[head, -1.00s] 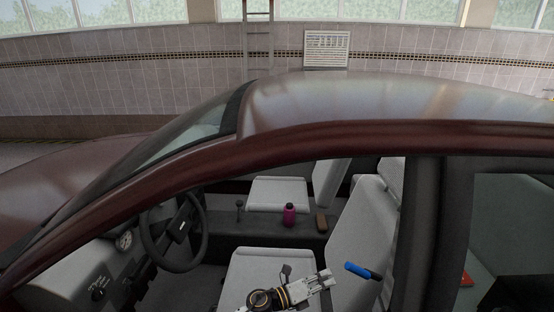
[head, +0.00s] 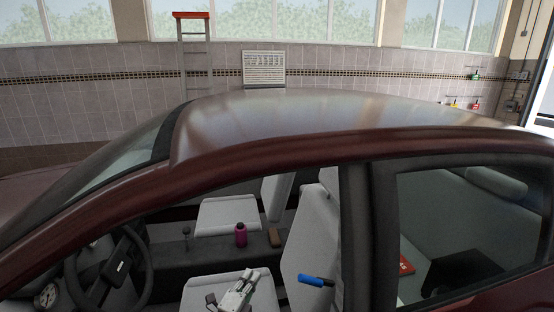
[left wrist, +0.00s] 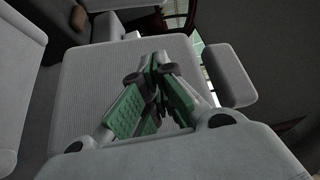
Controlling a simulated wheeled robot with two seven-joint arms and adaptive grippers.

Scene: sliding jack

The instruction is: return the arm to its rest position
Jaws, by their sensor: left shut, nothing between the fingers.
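My left gripper (head: 258,274) is inside the dark red car (head: 290,120), over the pale near front seat (head: 200,290), seen through the side window opening. Its fingers point up and away in the head view. In the left wrist view the two green-padded fingers (left wrist: 155,65) are together with nothing between them, in front of a pale seat surface (left wrist: 90,85). Most of my left arm is cut off by the head view's bottom edge. My right gripper does not show.
A blue item (head: 317,281) shows right of the gripper, in front of the seat back (head: 312,235). The steering wheel (head: 140,265) is to the left. A magenta bottle (head: 241,235) and a brown block (head: 275,237) stand beyond. The door pillar (head: 355,240) is right.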

